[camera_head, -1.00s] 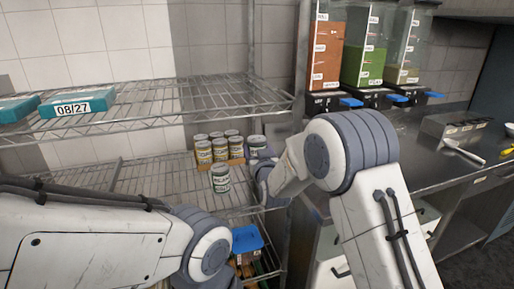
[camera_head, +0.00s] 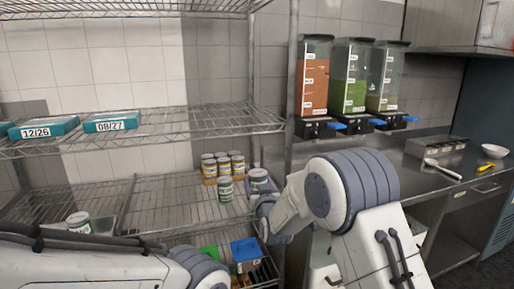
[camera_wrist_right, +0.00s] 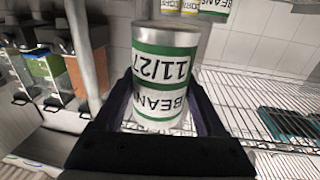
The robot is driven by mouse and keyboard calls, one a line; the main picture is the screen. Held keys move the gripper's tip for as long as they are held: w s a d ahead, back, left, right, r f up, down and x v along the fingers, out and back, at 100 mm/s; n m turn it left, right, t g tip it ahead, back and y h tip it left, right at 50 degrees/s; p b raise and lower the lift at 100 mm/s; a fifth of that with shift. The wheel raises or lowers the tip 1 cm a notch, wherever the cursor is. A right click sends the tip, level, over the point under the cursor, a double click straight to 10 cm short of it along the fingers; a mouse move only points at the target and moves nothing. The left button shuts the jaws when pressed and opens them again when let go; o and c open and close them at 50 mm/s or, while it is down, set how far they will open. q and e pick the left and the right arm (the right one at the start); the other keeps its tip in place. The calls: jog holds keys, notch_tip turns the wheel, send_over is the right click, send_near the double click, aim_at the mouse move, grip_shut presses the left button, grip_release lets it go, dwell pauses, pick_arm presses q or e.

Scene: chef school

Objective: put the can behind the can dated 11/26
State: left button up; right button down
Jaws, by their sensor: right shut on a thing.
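My right gripper (camera_head: 262,200) is shut on a can (camera_head: 258,177) with a green and white label. In the right wrist view this can (camera_wrist_right: 163,75) reads BEANS 11/27, upside down, between the fingers of the gripper (camera_wrist_right: 163,108). Another green-labelled can (camera_head: 225,189) stands upright on the wire shelf (camera_head: 175,210), just left of the held can; its date is too small to read. A group of yellow-labelled cans (camera_head: 222,165) stands farther back. A further can (camera_head: 78,222) is at the far left. My left gripper is out of view.
The upper wire shelf (camera_head: 200,122) holds teal boxes marked 12/26 (camera_head: 44,128) and 08/27 (camera_head: 110,123). A shelf post (camera_head: 291,90) rises right of the cans. Food dispensers (camera_head: 350,80) hang over the counter at right. The can shelf has free room left of the cans.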

jog(key=shift+d+f+h, duration=0.3)
jog(key=shift+d+f, duration=0.9)
jog(key=shift+d, duration=0.05)
jog(key=s+d+f+m+h, duration=0.1)
jog(key=s+d+f, duration=0.4)
jog(key=s+d, duration=0.2)
jog(key=s+d+f+m+h+p, duration=0.1)
jog(key=s+d+f, duration=0.4)
jog(key=s+d, duration=0.3)
jog(key=shift+s+d+f+h, duration=0.15)
jog(key=shift+s+d+h, duration=0.05)
jog(key=shift+d+h, duration=0.2)
